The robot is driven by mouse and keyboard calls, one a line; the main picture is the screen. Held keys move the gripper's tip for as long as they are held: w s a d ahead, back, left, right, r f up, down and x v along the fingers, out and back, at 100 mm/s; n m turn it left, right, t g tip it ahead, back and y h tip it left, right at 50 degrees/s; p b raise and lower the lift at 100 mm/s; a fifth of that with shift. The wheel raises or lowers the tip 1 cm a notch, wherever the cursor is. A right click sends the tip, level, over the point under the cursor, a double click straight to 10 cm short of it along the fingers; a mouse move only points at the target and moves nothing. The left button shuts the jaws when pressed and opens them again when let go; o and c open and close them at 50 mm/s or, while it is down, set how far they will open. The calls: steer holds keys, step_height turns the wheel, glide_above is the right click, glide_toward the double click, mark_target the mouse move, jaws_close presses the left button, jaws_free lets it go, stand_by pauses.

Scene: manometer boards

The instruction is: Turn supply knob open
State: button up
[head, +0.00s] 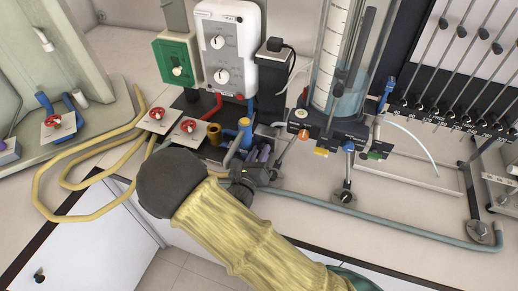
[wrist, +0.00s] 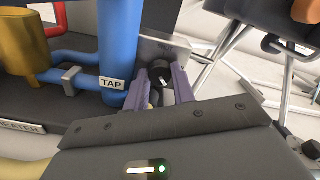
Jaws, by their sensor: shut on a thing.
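My gripper (wrist: 168,88) has its two purple fingers around a small dark knob (wrist: 160,77) with a white mark, which I take to be the supply knob. The knob sits in front of a grey metal plate (wrist: 163,48), right beside the blue pipe (wrist: 118,45) labelled TAP. The fingers hide the knob's sides, and I cannot tell how far it is turned. In the head view my gripper (head: 263,157) is at the bench's front edge, right of the upright blue pipe (head: 244,132). The knob is hidden there.
A brass fitting (head: 213,135) and red valves (head: 188,125) stand left of the pipe. A water cylinder (head: 335,75) on a black base stands close on the right. A yellow hose (head: 40,190) loops at the left, and a grey hose (head: 400,226) runs along the front edge.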

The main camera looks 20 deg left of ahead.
steer(key=shift+s+f, duration=0.15)
steer(key=shift+f, duration=0.15)
steer(key=o, duration=0.9)
steer(key=shift+o, duration=0.4)
steer(key=shift+r, duration=0.25)
steer(key=shift+a+r, duration=0.1)
steer(key=shift+r, duration=0.05)
